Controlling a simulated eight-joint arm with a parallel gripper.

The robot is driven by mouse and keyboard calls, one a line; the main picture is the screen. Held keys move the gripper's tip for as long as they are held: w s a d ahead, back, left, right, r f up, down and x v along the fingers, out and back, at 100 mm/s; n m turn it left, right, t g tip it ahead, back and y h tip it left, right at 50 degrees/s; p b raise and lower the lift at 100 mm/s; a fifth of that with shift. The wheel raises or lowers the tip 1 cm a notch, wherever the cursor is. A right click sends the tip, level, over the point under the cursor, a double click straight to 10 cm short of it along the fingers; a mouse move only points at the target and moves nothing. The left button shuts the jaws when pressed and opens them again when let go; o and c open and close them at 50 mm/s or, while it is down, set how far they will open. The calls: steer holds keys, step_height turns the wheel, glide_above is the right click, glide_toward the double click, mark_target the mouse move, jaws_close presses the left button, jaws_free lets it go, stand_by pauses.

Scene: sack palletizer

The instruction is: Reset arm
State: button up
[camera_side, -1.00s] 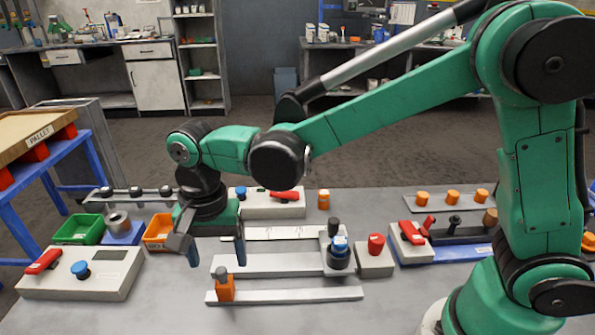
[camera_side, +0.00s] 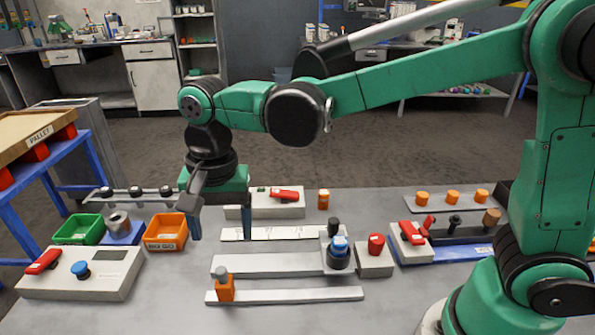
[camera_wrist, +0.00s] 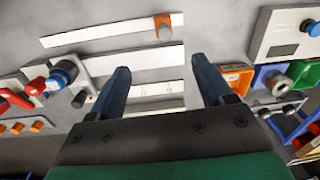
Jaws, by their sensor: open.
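My gripper (camera_side: 221,222) is open and empty, with its two dark blue fingers pointing down and wide apart. In the side view it hangs above the grey table (camera_side: 180,305), between the orange bin (camera_side: 166,232) and the white marked strip (camera_side: 285,233). The fingers also show in the wrist view (camera_wrist: 165,85), with only the table and pale strips between and beyond them. Nothing is held.
Rails with an orange block (camera_side: 225,289) and a blue-knobbed slide (camera_side: 339,250) lie in front. Left are a control box (camera_side: 85,275), green bin (camera_side: 79,229) and pallet stand (camera_side: 45,128). A red-handled box (camera_side: 272,203) stands behind; red-switch boxes (camera_side: 374,257) stand right.

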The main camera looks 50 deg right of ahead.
steer(key=s+d+n+t, duration=0.3)
steer(key=d+n, duration=0.1)
steer(key=d, duration=0.3)
steer(key=s+d+n+t, duration=0.3)
steer(key=d+n, duration=0.1)
steer(key=d, duration=0.3)
steer(key=shift+r+t, duration=0.3)
steer(key=shift+r, duration=0.15)
